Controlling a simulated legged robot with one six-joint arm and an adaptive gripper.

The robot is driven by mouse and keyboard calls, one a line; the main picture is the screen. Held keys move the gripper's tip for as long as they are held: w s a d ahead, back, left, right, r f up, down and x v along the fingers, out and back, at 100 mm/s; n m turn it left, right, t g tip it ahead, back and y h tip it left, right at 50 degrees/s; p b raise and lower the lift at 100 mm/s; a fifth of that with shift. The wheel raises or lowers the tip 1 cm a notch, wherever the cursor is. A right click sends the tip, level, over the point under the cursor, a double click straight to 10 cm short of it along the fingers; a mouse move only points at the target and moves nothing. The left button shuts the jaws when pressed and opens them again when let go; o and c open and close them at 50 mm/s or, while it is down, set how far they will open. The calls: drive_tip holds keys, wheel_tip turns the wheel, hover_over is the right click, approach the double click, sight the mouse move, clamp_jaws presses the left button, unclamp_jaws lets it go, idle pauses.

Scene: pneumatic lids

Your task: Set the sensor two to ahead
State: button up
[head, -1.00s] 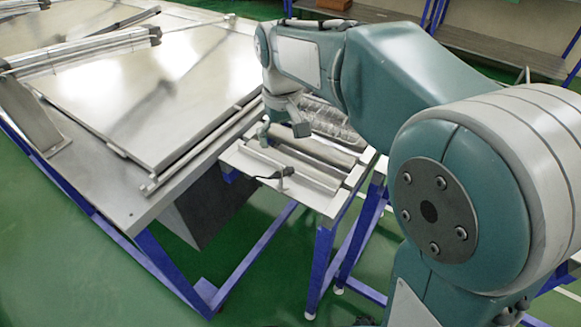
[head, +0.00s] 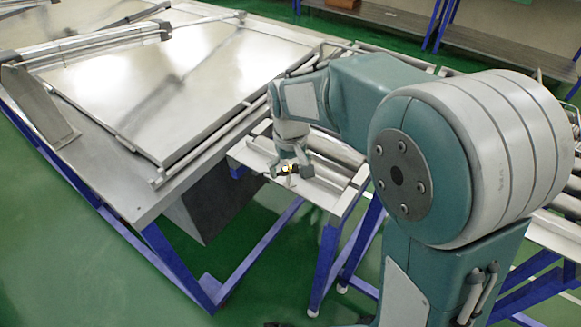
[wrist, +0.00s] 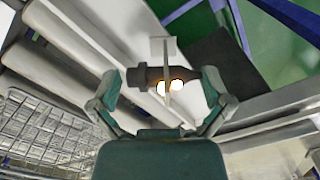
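A dark sensor (wrist: 150,77) with a glowing orange-white light sits on a thin upright bracket (wrist: 166,60) in the wrist view. No label shows to tell whether it is sensor two. The sensor also shows in the head view (head: 286,169), at the front of the small conveyor table. My gripper (wrist: 163,92) has its fingers spread on either side of the sensor, one near each end. A small gap shows at the left finger; contact at the right finger cannot be told. In the head view my gripper (head: 291,166) partly hides the sensor.
The small conveyor table (head: 331,197) carries rollers and stands beside a large steel table (head: 118,190) with a flat lid (head: 170,110). A wire basket (wrist: 45,125) is at left in the wrist view. Green floor is open at the front.

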drive_tip(key=c, duration=0.8)
drive_tip(key=shift+o, duration=0.2)
drive_tip(key=shift+n, duration=3.1)
drive_tip(key=o, duration=1)
drive_tip(key=shift+w+a, duration=0.1)
